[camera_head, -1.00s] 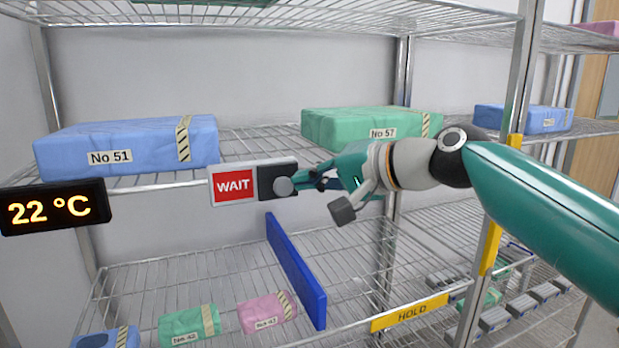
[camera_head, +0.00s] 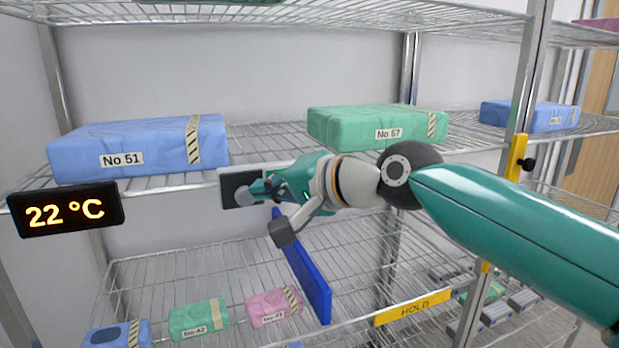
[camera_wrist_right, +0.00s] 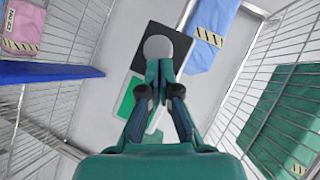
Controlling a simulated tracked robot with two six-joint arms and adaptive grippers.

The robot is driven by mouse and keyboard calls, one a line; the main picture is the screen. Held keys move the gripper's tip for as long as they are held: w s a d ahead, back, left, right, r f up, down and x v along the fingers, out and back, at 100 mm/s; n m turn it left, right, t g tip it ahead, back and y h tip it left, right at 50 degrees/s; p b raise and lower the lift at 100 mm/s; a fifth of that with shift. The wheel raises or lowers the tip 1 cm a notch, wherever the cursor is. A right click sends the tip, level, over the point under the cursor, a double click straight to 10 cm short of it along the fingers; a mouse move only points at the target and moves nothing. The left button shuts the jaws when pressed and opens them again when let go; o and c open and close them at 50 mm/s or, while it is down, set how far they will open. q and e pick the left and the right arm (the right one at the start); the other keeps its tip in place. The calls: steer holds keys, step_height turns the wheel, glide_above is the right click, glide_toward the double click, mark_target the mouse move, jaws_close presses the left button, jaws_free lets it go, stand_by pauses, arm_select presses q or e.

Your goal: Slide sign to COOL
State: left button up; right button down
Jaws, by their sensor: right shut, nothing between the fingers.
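The sign hangs on the front edge of the middle shelf. Its dark slider (camera_head: 231,182) with a round grey knob (camera_head: 244,197) covers the left part, and no red WAIT shows. In the right wrist view the slider (camera_wrist_right: 138,38) and knob (camera_wrist_right: 158,47) sit beside a bared green panel (camera_wrist_right: 127,97); its lettering is hidden by my gripper. My right gripper (camera_head: 262,189) is shut and empty, its tips at the knob's right side. In the wrist view its fingertips (camera_wrist_right: 159,74) appear to touch the knob. My left gripper is out of view.
A display (camera_head: 66,211) reading 22 °C hangs left of the sign. Blue pack No 51 (camera_head: 140,150) and green pack No 57 (camera_head: 375,124) lie on the middle shelf. A blue divider (camera_head: 305,275) and small packs are below. A metal post (camera_head: 524,80) stands right.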

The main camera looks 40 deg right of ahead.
steer(key=d+b+v, duration=0.2)
steer(key=v, duration=1)
steer(key=shift+d+r, duration=0.35)
steer(key=shift+r, duration=0.2)
steer(key=shift+f, duration=0.1)
